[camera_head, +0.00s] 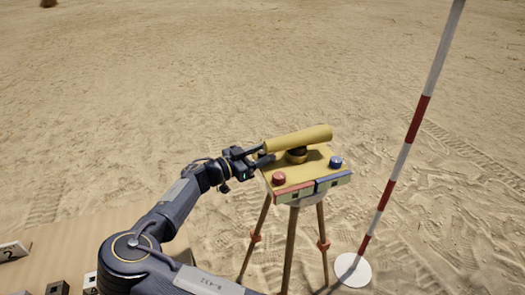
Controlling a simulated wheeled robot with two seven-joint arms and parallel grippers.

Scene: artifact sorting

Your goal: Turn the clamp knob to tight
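A yellow surveying instrument stands on a tripod (289,245), with a yellow tube (300,138) on a dark round mount (297,156) over a yellow plate (306,172). A red knob (278,179) is at the plate's front left, and a blue knob (336,162) is at the right. No readable label shows which is the clamp knob. My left gripper (262,157) is at the plate's left back edge, beside the tube's left end. Its fingertips are small and partly hidden, so I cannot tell what they touch. My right gripper is out of view.
A red label plate (294,193) and a blue one (333,181) run along the instrument's front. A red and white pole (405,150) stands at right on a white disc (352,270). A board (55,250) with small blocks lies lower left. Open sand surrounds them.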

